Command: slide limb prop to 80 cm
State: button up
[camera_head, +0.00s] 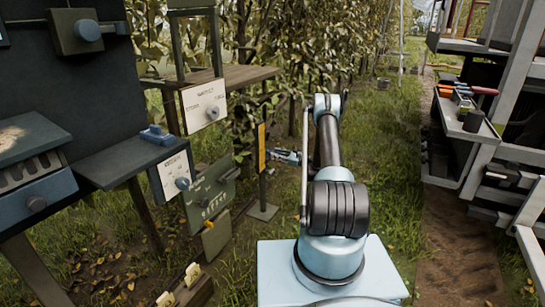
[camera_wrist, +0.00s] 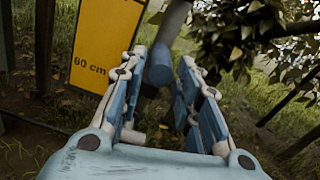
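The yellow scale plate (camera_wrist: 103,42) of the limb prop stands left of my gripper in the wrist view, with a "60 cm" mark near its bottom. It also shows edge-on in the head view (camera_head: 261,148). A blue cylindrical handle (camera_wrist: 160,66) sits on a grey post (camera_wrist: 174,20). My gripper (camera_wrist: 163,60) is open, with the handle between its fingertips and gaps visible on both sides. In the head view my gripper (camera_head: 287,157) is just right of the scale plate. The 80 cm mark is not visible.
Panels with knobs and signs (camera_head: 204,107) and a dark shelf (camera_head: 125,160) stand on the left. Leafy branches (camera_wrist: 250,30) hang at the right of the wrist view. A metal rack with a tool tray (camera_head: 465,125) stands on the right. Grass (camera_head: 385,150) lies open between.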

jog(key=shift+x, duration=1.6)
jog(key=shift+w, duration=0.1)
grip_shut()
notch_tip(320, 180, up, 20)
jog(key=shift+r, duration=0.2)
jog(key=shift+w, duration=0.1)
grip_release()
